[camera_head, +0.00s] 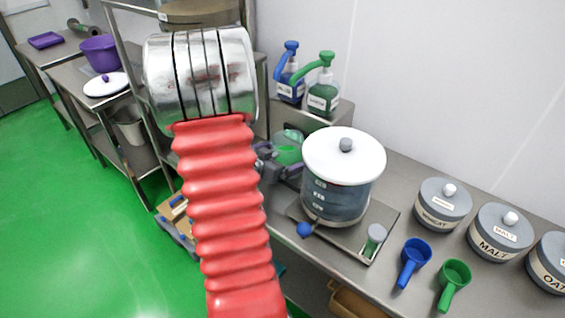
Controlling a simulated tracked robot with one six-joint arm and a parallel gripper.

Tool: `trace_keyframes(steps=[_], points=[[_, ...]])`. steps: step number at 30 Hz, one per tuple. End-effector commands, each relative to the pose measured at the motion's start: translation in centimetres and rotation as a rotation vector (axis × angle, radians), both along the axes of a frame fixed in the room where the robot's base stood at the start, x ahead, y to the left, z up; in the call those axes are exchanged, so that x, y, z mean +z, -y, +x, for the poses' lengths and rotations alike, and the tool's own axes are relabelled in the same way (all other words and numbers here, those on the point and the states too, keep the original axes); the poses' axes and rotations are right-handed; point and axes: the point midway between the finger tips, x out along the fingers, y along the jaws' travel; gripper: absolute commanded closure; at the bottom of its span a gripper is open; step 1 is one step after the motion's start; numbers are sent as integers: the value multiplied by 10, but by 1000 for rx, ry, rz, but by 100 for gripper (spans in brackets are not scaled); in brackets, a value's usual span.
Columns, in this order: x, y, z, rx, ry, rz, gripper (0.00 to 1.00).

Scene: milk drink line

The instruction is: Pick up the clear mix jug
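A rounded, see-through vessel with green showing in it (288,147) stands on the steel bench behind the large tank. It may be the clear mix jug, but its lower part is hidden. A dark grey, jointed shape (273,164) just in front of it looks like my gripper. It is partly behind my red arm, and its fingers cannot be made out. I cannot tell whether it touches the vessel. The large clear tank (337,200) has markings, a white lid with a grey knob, and a blue knob low at its front.
The tank stands on a steel tray (385,228) with a small lidded cup (374,240). Blue (413,262) and green (453,284) scoops and several grey canisters (499,233) line the bench at right. Blue (289,75) and green (323,88) pump bottles stand on a raised shelf behind.

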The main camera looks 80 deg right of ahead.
Motion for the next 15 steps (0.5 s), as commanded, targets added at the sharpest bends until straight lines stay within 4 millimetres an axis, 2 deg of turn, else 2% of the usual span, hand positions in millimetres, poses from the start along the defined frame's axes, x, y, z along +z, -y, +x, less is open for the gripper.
trace_keyframes(steps=[13, 15], points=[[0, 0, 0, -1, 1, 0, 3], [0, 0, 0, -1, 1, 0, 7]])
